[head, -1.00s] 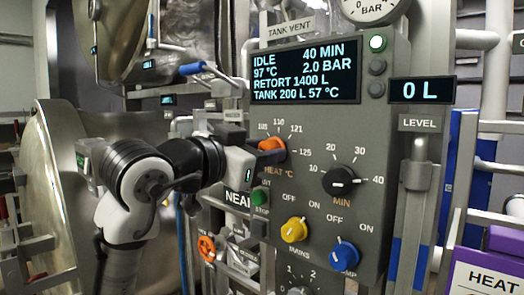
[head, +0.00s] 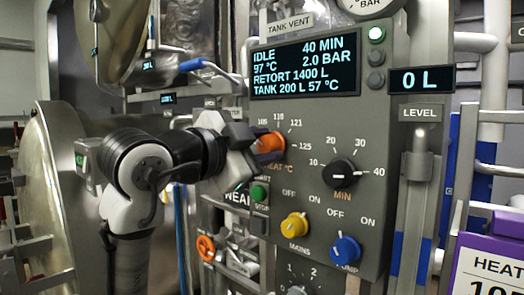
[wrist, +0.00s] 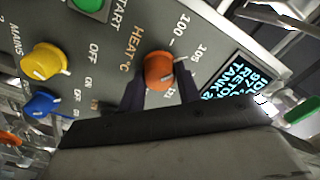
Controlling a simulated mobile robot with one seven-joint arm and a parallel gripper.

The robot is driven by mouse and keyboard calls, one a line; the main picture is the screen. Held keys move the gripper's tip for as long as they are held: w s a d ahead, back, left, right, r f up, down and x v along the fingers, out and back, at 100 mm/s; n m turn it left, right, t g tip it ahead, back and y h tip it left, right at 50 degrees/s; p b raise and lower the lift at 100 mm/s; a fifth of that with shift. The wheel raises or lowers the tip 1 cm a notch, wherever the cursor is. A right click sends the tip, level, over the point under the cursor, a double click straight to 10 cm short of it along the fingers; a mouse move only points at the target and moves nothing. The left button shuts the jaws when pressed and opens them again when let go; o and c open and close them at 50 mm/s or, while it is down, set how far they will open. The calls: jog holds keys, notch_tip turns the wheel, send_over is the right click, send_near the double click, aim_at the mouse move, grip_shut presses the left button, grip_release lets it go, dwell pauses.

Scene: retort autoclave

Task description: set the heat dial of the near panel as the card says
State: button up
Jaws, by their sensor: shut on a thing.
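The orange heat dial (head: 270,143) is on the near panel (head: 310,180), below the display. My gripper (head: 258,142) reaches it from the left and is shut on it. In the wrist view the fingers (wrist: 160,88) stand on either side of the orange knob (wrist: 158,69). A pale pointer mark on the knob appears to face roughly the 105 mark, but the fingers hide part of the scale.
The black minutes dial (head: 341,173), the yellow mains knob (head: 294,225) and the blue pump knob (head: 345,250) sit nearby on the panel. A green start button (head: 259,193) is just below my gripper. The display (head: 305,67) reads IDLE, 97 °C.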

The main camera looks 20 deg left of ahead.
jog(key=m+b, duration=0.1)
jog(key=m, duration=0.4)
jog(key=shift+f+m, duration=0.1)
jog(key=shift+m, duration=0.2)
jog(key=m+b, duration=0.1)
jog(key=m, duration=0.4)
dwell(0.4)
jog(key=o, duration=1)
jog(key=shift+c, duration=0.2)
jog(key=shift+s, duration=0.1)
jog(key=b+v, duration=0.3)
jog(key=v, duration=1)
jog(key=shift+s+b, duration=0.35)
jog(key=shift+b, duration=0.05)
jog(key=shift+a, duration=0.1)
